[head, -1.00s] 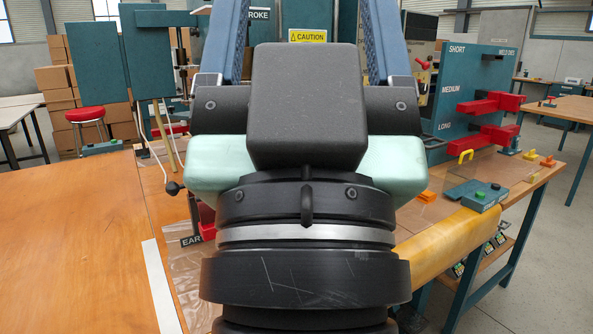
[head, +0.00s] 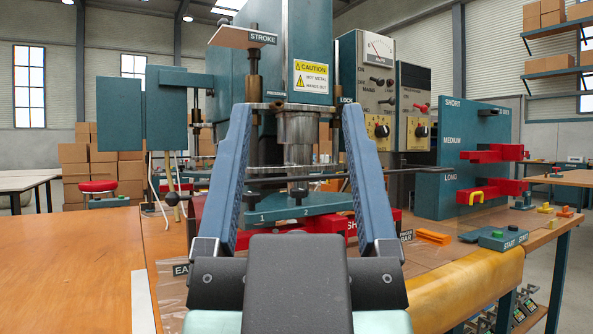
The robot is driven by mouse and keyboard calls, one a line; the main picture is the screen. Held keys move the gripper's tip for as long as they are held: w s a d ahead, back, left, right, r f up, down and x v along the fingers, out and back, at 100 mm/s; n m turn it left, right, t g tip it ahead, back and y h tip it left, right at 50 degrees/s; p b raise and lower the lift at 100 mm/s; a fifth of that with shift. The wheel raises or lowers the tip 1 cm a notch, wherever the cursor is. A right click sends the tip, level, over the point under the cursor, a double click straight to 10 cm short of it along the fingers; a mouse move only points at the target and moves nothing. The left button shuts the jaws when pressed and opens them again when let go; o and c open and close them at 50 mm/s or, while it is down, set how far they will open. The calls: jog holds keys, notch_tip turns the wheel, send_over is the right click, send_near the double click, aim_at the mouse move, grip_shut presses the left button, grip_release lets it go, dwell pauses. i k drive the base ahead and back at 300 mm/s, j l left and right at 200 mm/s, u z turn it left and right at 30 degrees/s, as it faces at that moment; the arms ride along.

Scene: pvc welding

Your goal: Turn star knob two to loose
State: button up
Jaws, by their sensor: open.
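My gripper (head: 296,112) is open. Its two blue fingers point away from me, one on each side of the welding machine's central metal column (head: 300,131), with nothing visibly held between them. Between the fingers, lower down, is a teal plate (head: 290,206) marked 1 and 2. A small dark knob-like part (head: 299,190) stands above the mark 2; I cannot tell for certain that it is star knob two. Finger contact with the machine cannot be told.
The machine has a caution label (head: 312,77) and a control box with a gauge (head: 378,48). At right, a teal rack (head: 463,150) holds red holders (head: 490,190). A start box (head: 495,238) sits near the front edge. The wooden tabletop at left (head: 70,260) is clear.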

aim_at(298, 194)
jog(key=i, duration=0.35)
jog(key=i+j+u, duration=0.15)
jog(key=i+u, duration=0.2)
jog(key=i, duration=0.35)
